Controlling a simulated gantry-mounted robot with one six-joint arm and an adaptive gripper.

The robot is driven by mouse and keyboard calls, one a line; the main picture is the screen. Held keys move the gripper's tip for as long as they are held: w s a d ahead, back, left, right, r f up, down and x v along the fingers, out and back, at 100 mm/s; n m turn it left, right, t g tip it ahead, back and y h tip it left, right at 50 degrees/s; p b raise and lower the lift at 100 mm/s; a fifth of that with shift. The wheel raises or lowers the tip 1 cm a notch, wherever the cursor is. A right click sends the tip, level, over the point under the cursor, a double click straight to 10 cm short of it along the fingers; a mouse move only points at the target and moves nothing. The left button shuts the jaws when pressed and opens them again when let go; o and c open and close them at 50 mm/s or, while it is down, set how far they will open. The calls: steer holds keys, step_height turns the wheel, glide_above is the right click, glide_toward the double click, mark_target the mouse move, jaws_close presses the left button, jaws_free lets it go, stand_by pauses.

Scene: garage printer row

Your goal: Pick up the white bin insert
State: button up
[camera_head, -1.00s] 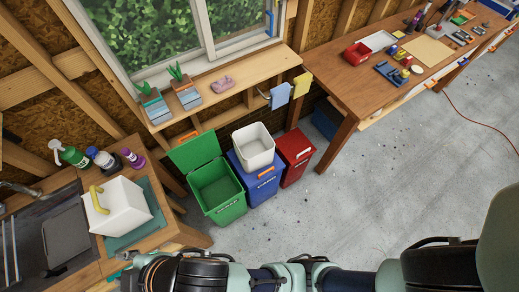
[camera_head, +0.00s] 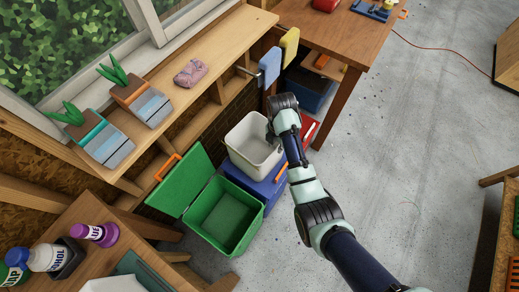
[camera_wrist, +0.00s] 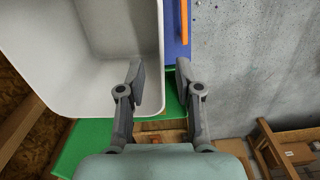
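The white bin insert (camera_head: 240,136) is an open, empty tub on top of the blue bin (camera_head: 262,190) in the head view. In the wrist view the insert (camera_wrist: 70,60) fills the upper left, its side wall and rim running down between my fingers. My gripper (camera_wrist: 160,78) is open and points down at the insert's right-hand edge. The left finger appears over the inside of the insert and the right finger outside its wall. I cannot tell whether either touches. In the head view my wrist hides part of the insert's right rim and most of the fingers.
A green bin (camera_head: 225,215) with its lid raised stands left of the blue bin. A red bin (camera_head: 309,128) is partly hidden behind my arm. The window shelf (camera_head: 185,105) holds two planters and a pink item. A workbench (camera_head: 335,35) stands behind.

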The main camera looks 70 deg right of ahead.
step_height(320, 180, down, 7)
steer(key=b, duration=0.2)
steer(key=shift+a+f, duration=0.15)
steer(key=shift+a, duration=0.2)
jaws_close()
